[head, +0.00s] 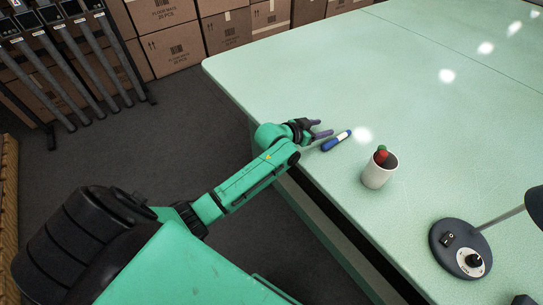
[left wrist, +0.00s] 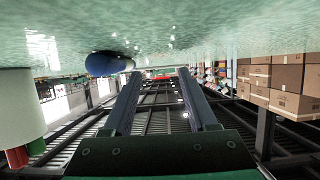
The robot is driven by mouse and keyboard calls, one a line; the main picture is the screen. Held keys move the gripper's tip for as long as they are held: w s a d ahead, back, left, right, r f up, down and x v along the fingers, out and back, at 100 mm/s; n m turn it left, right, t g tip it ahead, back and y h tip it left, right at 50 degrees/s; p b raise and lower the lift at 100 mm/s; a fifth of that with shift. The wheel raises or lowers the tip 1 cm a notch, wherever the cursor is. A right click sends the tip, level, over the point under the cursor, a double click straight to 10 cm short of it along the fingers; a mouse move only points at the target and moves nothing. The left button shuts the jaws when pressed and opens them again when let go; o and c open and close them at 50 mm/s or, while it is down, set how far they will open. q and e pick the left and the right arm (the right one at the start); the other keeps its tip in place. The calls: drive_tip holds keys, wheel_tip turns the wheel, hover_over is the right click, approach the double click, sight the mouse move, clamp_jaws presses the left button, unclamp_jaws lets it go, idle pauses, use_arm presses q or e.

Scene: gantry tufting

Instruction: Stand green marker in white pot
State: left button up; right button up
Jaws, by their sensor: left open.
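The white pot (head: 376,176) stands upright on the pale green table. A green end (head: 382,148) and a red end (head: 381,157) stick out of its top. In the left wrist view, which is upside down, the pot (left wrist: 15,100) is at the left edge, with a red piece (left wrist: 17,157) and a green piece (left wrist: 37,147) side by side at its mouth. Their lower parts are hidden inside. My left gripper (head: 321,130) is open and empty, low by the table's edge, left of the pot and apart from it. My right gripper is not in view.
A blue marker (head: 336,141) with a pale band lies on the table between my left gripper and the pot. A dark round lamp base (head: 460,248) stands at the lower right. Cardboard boxes (head: 180,45) are stacked behind. The table's far part is clear.

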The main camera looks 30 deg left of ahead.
use_arm(q)
drive_tip(key=shift+s+f, duration=0.2)
drive_tip(key=shift+f, duration=0.65)
drive_tip(key=a+r+b+v, duration=0.1)
drive_tip(key=v, duration=1.3)
drive_tip(key=s+a+f+n+g+y+p, duration=0.1)
drive_tip(key=s+a+f+g+y, duration=0.1)
drive_tip(key=f, duration=0.7)
drive_tip(key=shift+a+f+g, duration=0.25)
drive_tip(key=shift+a+g, duration=0.05)
drive_tip(key=shift+a, duration=0.3)
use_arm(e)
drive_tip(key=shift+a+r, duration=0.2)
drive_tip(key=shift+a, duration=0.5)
